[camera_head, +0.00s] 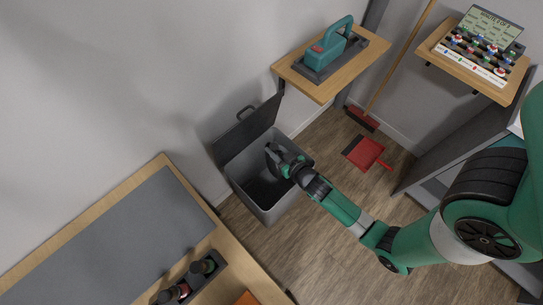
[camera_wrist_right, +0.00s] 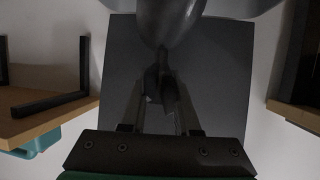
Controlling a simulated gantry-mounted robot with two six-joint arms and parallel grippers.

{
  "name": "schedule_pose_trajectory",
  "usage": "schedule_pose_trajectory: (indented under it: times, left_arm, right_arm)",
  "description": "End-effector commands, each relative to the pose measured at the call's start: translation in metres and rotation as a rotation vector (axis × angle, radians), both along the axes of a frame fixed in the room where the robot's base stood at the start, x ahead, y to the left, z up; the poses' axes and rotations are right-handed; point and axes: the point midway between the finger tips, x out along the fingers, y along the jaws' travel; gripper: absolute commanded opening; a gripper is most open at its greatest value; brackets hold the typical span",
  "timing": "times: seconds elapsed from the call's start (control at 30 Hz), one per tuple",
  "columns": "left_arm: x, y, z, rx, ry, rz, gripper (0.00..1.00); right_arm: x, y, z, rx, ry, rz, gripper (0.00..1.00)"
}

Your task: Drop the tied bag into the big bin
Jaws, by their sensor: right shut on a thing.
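The big grey bin (camera_head: 240,181) stands on the floor against the wall, its dark lid (camera_head: 249,130) tipped open toward the wall. My right gripper (camera_head: 278,160) is over the bin's open mouth. In the right wrist view my right gripper (camera_wrist_right: 160,108) is shut on the narrow tied neck of the dark bag (camera_wrist_right: 168,22), whose rounded body shows beyond the fingers. A flat dark panel, apparently the lid (camera_wrist_right: 225,75), fills the background there. In the head view the bag is hard to make out against the dark bin interior. My left gripper is not in view.
A workbench (camera_head: 130,235) stands at lower left. A red dustpan (camera_head: 366,153) and broom (camera_head: 362,119) are on the floor to the right.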

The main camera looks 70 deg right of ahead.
Motion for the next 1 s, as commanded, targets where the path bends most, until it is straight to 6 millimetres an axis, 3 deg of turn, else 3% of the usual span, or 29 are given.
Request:
schedule_pose_trajectory:
  times: [0.03,0.1,0.43,0.47,0.63,1.0]
  left_arm:
    - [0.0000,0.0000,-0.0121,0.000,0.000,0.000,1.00]
    - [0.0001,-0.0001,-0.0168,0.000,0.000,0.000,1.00]
    - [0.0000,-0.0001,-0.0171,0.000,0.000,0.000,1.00]
    - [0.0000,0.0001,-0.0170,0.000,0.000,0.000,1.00]
    - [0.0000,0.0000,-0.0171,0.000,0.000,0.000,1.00]
    - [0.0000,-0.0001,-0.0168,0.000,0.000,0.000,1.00]
  right_arm:
    - [0.0008,-0.0001,-0.0113,-0.002,-0.004,0.001,0.00]
    - [0.0008,-0.0002,-0.0166,-0.002,-0.004,0.001,0.00]
    - [0.0008,-0.0002,-0.0174,-0.001,-0.004,0.001,0.00]
    - [0.0008,-0.0002,-0.0174,-0.001,-0.004,0.001,0.35]
    - [0.0005,-0.0001,-0.0179,-0.001,-0.003,0.001,0.65]
    - [-0.0051,0.0036,-0.0177,0.002,0.002,0.001,0.65]
